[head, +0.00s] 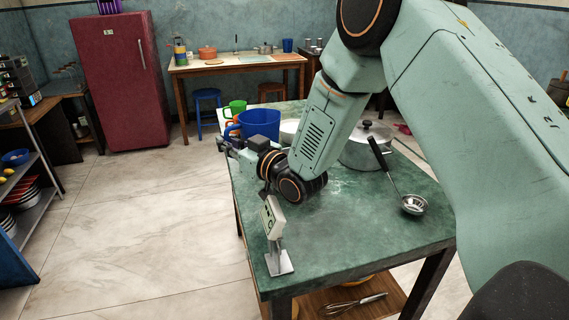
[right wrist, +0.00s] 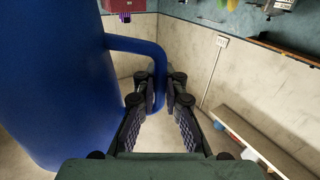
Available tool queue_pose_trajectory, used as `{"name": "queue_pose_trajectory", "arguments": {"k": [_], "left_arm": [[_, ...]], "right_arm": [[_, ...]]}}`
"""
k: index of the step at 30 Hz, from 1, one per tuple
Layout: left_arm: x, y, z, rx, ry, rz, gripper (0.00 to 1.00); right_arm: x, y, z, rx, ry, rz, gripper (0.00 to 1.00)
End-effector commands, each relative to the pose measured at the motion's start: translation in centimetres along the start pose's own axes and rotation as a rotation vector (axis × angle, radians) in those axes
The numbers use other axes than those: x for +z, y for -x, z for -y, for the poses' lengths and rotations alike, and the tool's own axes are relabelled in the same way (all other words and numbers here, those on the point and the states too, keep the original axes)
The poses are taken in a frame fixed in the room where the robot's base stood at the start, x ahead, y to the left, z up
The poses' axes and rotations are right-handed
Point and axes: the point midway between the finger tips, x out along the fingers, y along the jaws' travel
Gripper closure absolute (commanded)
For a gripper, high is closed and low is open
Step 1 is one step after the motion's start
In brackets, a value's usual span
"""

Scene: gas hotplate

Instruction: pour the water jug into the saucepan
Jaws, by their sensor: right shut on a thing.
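The blue water jug (head: 260,123) is at the far left part of the green table and looks upright. My right gripper (head: 228,146) is beside it, shut on its handle. In the right wrist view the jug (right wrist: 55,80) fills the left side, and its handle (right wrist: 158,62) runs down between the fingers (right wrist: 160,95). Whether the jug's base touches the table is hidden. A grey metal pot (head: 365,152) with a lid stands behind my right forearm, which hides part of it. I cannot tell whether this is the saucepan. My left gripper is not in view.
A pale round vessel (head: 288,132) is partly behind my arm. The front middle is clear.

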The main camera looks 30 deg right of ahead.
Motion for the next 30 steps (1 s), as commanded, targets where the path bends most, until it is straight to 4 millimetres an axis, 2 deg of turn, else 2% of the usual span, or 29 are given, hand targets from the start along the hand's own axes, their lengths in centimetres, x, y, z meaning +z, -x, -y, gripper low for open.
{"name": "queue_pose_trajectory", "arguments": {"k": [11,24,30], "left_arm": [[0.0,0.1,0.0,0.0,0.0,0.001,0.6],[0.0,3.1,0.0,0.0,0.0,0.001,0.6],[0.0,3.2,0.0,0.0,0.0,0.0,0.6]], "right_arm": [[-0.3,0.0,0.0,0.0,0.006,-0.003,1.0],[-4.0,0.0,-0.1,0.001,0.005,-0.004,1.0],[-4.2,0.0,-0.1,0.001,0.005,-0.003,1.0]]}}
